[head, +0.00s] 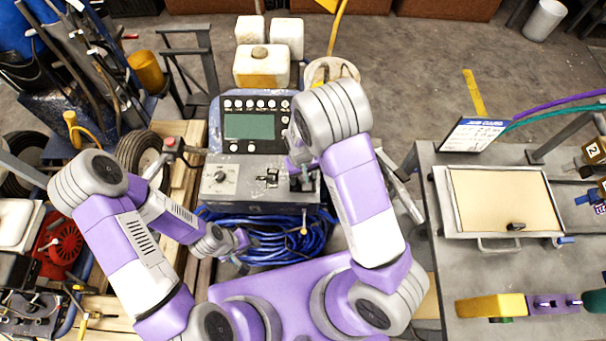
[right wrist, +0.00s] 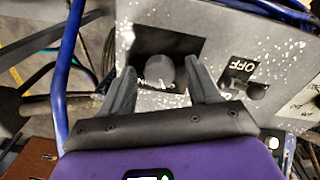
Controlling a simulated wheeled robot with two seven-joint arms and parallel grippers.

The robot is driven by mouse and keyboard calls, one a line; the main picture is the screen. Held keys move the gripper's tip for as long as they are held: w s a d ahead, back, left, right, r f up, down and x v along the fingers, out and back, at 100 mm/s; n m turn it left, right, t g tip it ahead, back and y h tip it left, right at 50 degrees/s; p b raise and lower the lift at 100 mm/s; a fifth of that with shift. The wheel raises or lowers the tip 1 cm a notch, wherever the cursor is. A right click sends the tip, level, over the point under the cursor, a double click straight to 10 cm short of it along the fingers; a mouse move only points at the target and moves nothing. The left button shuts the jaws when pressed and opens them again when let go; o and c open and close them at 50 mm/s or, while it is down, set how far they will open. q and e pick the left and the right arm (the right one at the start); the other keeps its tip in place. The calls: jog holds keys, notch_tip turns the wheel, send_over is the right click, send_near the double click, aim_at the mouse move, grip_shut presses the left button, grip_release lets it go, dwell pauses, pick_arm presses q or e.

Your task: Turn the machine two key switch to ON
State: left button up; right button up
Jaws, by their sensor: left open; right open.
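The striper's grey control box (head: 235,188) stands in front of me below a dark panel with a green screen (head: 250,126). My right gripper (head: 302,180) is over the right part of the box. In the right wrist view its open fingers (right wrist: 163,90) stand on either side of a dark rounded knob (right wrist: 160,72) on a black plate. Contact cannot be told. Part of the lettering by the knob is hidden. An OFF label (right wrist: 243,66) is to the right, above a small dark round part (right wrist: 257,91). My left gripper (head: 240,245) is open, low beside the blue hose.
A coiled blue hose (head: 270,240) hangs below the box. A dial (head: 220,176) and a black switch (head: 268,178) are on the box's face. A grey table (head: 445,255) with a framed tray (head: 548,172) stands at right.

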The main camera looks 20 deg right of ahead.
jog(key=c, duration=1)
jog(key=shift+c, duration=0.2)
jog(key=shift+m, duration=0.4)
jog(key=m+p, duration=0.1)
jog(key=m, duration=0.3)
jog(key=shift+r+m+p, duration=0.1)
jog(key=shift+m+p, duration=0.3)
jog(key=m+p, duration=0.2)
jog(key=m, duration=0.4)
jog(key=shift+m, duration=0.3)
jog(key=o, duration=1)
